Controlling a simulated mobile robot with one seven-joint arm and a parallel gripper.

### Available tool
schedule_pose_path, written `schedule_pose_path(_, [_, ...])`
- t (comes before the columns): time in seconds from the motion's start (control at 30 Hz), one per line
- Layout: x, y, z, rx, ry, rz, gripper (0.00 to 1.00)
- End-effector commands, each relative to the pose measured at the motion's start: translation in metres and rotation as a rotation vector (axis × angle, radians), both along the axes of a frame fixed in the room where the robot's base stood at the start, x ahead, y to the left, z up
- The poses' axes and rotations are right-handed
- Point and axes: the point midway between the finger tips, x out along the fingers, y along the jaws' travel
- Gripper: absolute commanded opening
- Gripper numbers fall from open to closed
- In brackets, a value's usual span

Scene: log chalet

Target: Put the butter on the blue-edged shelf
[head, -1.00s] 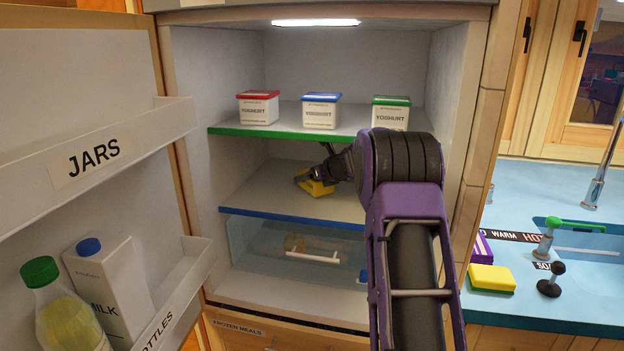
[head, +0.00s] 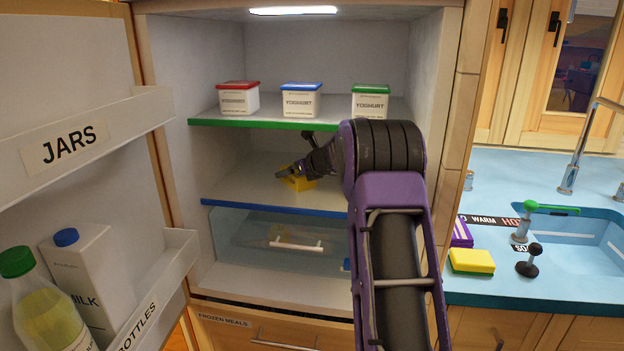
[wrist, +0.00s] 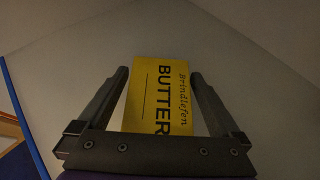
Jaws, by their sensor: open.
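The yellow butter pack (head: 299,184) lies on the blue-edged shelf (head: 235,192), the middle level of the open fridge. My gripper (head: 284,172) is at the pack, and its dark fingers partly hide it in the head view. In the wrist view the butter (wrist: 158,98) shows its printed label between the two spread fingers of my gripper (wrist: 160,73). A small gap shows beside the right finger; the left finger is very close to the pack. The gripper is open.
The green-edged shelf (head: 270,119) above holds yoghurt tubs with red (head: 238,98), blue (head: 301,100) and green (head: 370,101) lids. A clear drawer (head: 255,232) is below. The fridge door (head: 75,160) stands open at left; the wall (head: 430,110) is close at right.

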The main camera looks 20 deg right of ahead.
Motion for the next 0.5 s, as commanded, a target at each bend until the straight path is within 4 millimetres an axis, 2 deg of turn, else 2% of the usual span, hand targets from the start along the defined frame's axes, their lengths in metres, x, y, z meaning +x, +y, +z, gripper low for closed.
schedule_pose_path(0.2, [-0.040,-0.009,0.021,0.001,-0.002,-0.004,1.00])
schedule_pose_path(0.5, [-0.105,-0.021,0.020,0.000,-0.001,-0.002,1.00])
